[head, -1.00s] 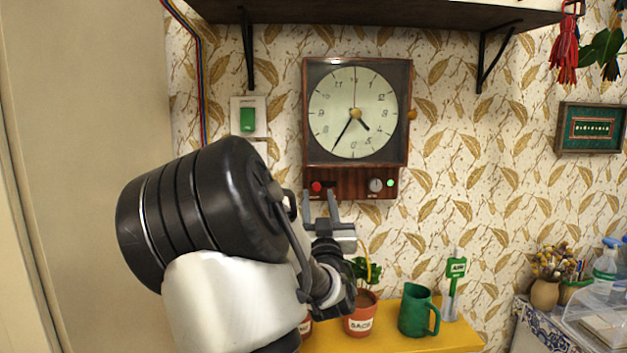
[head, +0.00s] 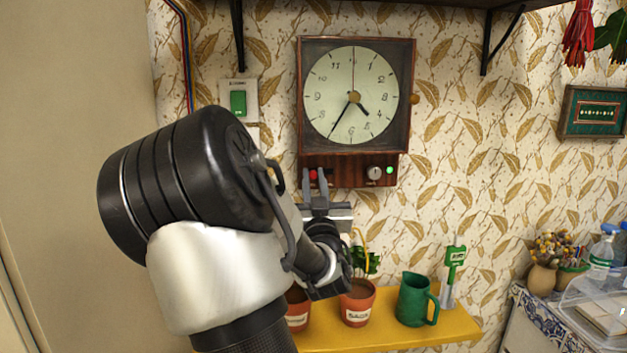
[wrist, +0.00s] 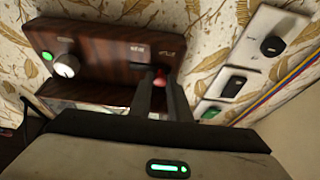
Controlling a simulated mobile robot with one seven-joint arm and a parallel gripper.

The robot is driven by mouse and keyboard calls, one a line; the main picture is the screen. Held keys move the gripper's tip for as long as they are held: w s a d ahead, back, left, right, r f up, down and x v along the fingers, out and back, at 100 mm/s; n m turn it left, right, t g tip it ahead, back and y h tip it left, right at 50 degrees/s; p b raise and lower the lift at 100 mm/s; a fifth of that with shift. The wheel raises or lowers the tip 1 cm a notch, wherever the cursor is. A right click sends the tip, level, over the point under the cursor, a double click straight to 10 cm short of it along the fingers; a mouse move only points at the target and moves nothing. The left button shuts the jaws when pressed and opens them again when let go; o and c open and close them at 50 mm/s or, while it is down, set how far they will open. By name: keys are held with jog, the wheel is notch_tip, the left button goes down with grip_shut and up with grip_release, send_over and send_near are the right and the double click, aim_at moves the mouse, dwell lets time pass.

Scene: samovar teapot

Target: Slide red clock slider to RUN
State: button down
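The wall clock (head: 352,95) has a wooden panel (head: 345,182) below its dial. The small red clock slider (head: 313,174) sits at the left part of this panel. In the wrist view, the red slider (wrist: 159,76) is at the right end of a dark slot, with two small blurred labels above it that I cannot read surely. My gripper (head: 315,181) reaches up to the panel from below. In the wrist view its two fingertips (wrist: 160,84) stand on either side of the slider, close against it, and look shut on it. The fingers partly hide the slider and slot.
A round knob (head: 374,173) and a green light (head: 390,170) are on the panel's right. A green wall switch (head: 238,101) is left of the clock. Below, a yellow shelf (head: 400,332) bears potted plants (head: 357,304) and a green jug (head: 414,300).

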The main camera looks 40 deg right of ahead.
jog(key=shift+s+d+f+b, duration=0.1)
jog(key=shift+s+d+b, duration=0.35)
jog(key=shift+d+b, duration=0.25)
jog(key=shift+s+d+b, duration=0.45)
jog(key=shift+d+b, duration=0.1)
jog(key=shift+d, duration=0.2)
jog(key=shift+s+d, duration=0.15)
jog(key=shift+d, duration=0.1)
jog(key=shift+r, duration=0.2)
jog(key=c, duration=1.7)
grip_release()
jog(key=shift+d, duration=0.1)
jog(key=shift+o, duration=0.2)
jog(key=shift+f, duration=0.1)
